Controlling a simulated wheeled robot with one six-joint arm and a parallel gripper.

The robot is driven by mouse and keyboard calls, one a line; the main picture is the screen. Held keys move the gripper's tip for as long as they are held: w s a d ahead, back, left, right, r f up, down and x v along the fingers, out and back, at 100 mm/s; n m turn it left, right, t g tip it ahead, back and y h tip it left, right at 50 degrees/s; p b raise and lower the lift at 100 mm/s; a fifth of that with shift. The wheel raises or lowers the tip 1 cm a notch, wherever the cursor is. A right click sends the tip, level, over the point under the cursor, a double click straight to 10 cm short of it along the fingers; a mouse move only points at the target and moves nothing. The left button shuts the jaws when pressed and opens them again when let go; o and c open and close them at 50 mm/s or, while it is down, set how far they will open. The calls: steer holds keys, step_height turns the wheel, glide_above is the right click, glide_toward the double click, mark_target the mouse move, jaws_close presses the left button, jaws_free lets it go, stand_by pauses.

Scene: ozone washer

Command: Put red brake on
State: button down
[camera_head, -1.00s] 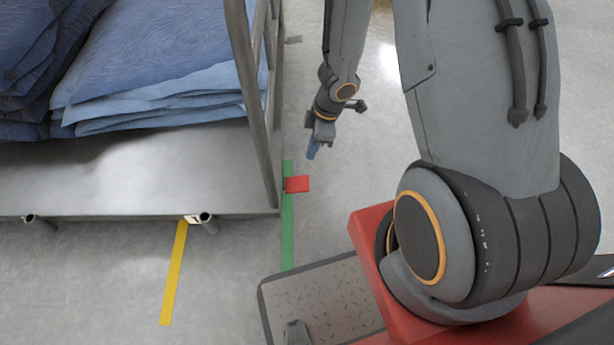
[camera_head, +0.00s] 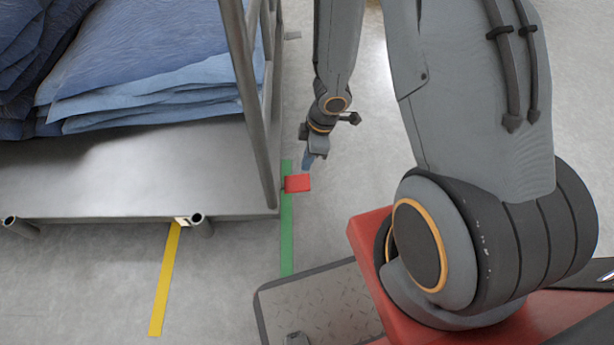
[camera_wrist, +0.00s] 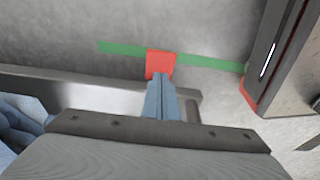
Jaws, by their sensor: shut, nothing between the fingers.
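The red brake (camera_head: 298,183) is a small flat red pedal at the lower right corner of the metal cart (camera_head: 150,190), above a green floor stripe. It also shows in the wrist view (camera_wrist: 160,63), just beyond my fingertips. My gripper (camera_head: 307,166) is shut and empty, its blue fingers pointing down at the far edge of the brake. In the wrist view the closed fingers (camera_wrist: 161,78) overlap the near part of the red brake. I cannot tell whether they touch it.
Blue folded cloths (camera_head: 150,70) are stacked on the cart. A green stripe (camera_head: 287,235) and a yellow stripe (camera_head: 165,280) lie on the floor. The cart's upright post (camera_head: 250,100) stands close left of my gripper. Floor to the right of my forearm is open.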

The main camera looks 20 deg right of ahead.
mark_target(307, 182)
steer(key=b+x, duration=0.2)
steer(key=x, duration=0.1)
steer(key=shift+f, duration=0.2)
steer(key=shift+s+d+f+b, duration=0.1)
steer(key=shift+d+f+b, duration=0.1)
steer(key=shift+f+b, duration=0.7)
steer(key=shift+s+d+f+b, duration=0.1)
steer(key=shift+d+f+b, duration=0.05)
steer(key=shift+f+b, duration=0.7)
steer(key=shift+d+r, duration=0.1)
steer(key=shift+s+d+f+y+p, duration=0.15)
steer(key=shift+d+f+y+p, duration=0.1)
steer(key=shift+f+y+p, duration=0.25)
steer(key=shift+d+f+t+y+p, duration=0.2)
steer(key=shift+f+y+p, duration=0.35)
steer(key=shift+f, duration=0.2)
steer(key=shift+d+f+t+y+p, duration=0.2)
steer(key=shift+f+y+p, duration=0.25)
steer(key=shift+f+p, duration=0.2)
steer(key=shift+d+f+t+y+p, duration=0.2)
steer(key=shift+f+y+p, duration=0.3)
steer(key=shift+f, duration=0.3)
